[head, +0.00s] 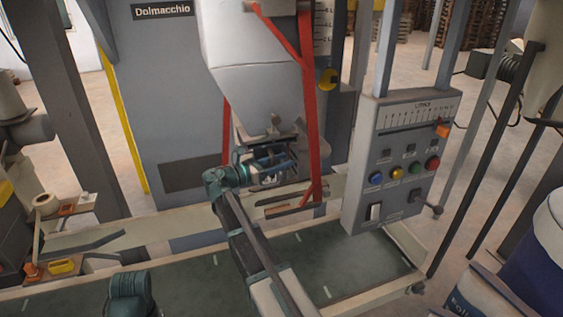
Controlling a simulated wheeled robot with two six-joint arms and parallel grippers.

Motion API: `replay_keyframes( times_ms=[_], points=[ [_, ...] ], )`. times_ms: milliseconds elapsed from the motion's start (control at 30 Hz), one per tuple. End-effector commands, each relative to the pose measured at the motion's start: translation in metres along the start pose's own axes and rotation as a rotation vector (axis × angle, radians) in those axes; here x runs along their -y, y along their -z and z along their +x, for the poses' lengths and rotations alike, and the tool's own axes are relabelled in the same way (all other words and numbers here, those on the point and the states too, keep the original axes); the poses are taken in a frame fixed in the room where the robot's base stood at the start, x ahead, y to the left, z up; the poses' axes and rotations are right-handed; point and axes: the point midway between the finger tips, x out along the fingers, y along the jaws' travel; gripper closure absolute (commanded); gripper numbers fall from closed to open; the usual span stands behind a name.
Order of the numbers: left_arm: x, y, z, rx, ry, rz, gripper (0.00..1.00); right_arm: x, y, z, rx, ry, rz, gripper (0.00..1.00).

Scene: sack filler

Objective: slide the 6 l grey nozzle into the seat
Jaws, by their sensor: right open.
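My right gripper (284,160) is open at the foot of the white hopper (248,55). Its arm reaches up to it from the bottom of the view. A grey metal fitting with a small knob (275,121) is at the hopper's outlet, just behind and above the gripper. Grey metal also shows around and below the fingers. The gripper hides much of this area, so I cannot tell nozzle from seat there or whether the fingers touch either. My left gripper is not in view.
A grey control box (391,165) with coloured buttons stands farther right. A dark green conveyor belt (345,263) runs below.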

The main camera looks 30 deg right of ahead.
Motion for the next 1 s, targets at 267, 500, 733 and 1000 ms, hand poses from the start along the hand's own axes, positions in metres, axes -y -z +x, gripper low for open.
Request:
replay_keyframes(
  times_ms=[267,500,733,1000],
  points=[
    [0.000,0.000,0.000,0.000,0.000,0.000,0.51,-0.002,0.000,-0.018,-0.001,-0.006,0.000,0.46],
    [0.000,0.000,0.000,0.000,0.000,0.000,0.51,-0.002,0.000,-0.069,0.000,-0.005,0.000,0.46],
    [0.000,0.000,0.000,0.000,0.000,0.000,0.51,-0.001,0.000,-0.113,0.000,-0.004,0.000,0.46],
    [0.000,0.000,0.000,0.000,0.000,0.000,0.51,0.000,0.000,-0.136,0.000,0.000,0.000,0.46]
  ],
)
